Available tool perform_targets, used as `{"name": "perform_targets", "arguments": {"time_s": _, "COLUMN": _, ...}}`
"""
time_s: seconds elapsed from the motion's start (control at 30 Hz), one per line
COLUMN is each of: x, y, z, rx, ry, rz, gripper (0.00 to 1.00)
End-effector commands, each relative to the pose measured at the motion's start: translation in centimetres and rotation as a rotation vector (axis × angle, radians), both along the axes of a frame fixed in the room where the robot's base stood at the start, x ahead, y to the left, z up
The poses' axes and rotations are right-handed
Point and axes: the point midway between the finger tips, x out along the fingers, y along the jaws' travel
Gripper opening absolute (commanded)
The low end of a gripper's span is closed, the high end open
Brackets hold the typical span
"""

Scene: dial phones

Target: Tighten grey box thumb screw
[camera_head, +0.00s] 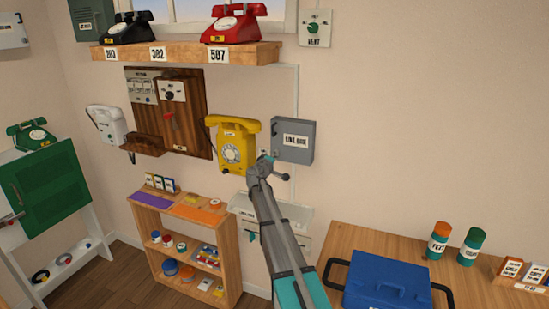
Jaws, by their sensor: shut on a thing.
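The grey box (300,155), with a white label on its front, hangs on the wall just right of the yellow phone. My gripper (265,159) is at the box's lower left edge, between the box and the phone. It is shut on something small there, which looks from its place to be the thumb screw. The screw itself is hidden by the gripper, so its turn cannot be seen.
The yellow dial phone (235,148) is very close on the left of my gripper. A grey unit (295,213) is on the wall below. A wooden table (345,236) with a blue toolbox (385,283) stands at lower right. The wall right of the box is clear.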

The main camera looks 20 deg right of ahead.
Motion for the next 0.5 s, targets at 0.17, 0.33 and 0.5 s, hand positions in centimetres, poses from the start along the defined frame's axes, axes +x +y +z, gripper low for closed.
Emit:
{"name": "perform_targets", "arguments": {"time_s": 0.17, "x": -0.01, "y": -0.05, "z": -0.03, "rx": 0.118, "ry": -0.118, "rz": -0.001, "gripper": 0.00}}
{"name": "perform_targets", "arguments": {"time_s": 0.33, "x": -0.01, "y": -0.05, "z": -0.05, "rx": 0.231, "ry": -0.232, "rz": -0.002, "gripper": 0.00}}
{"name": "perform_targets", "arguments": {"time_s": 0.5, "x": -0.02, "y": -0.05, "z": -0.06, "rx": 0.345, "ry": -0.348, "rz": -0.002, "gripper": 0.00}}
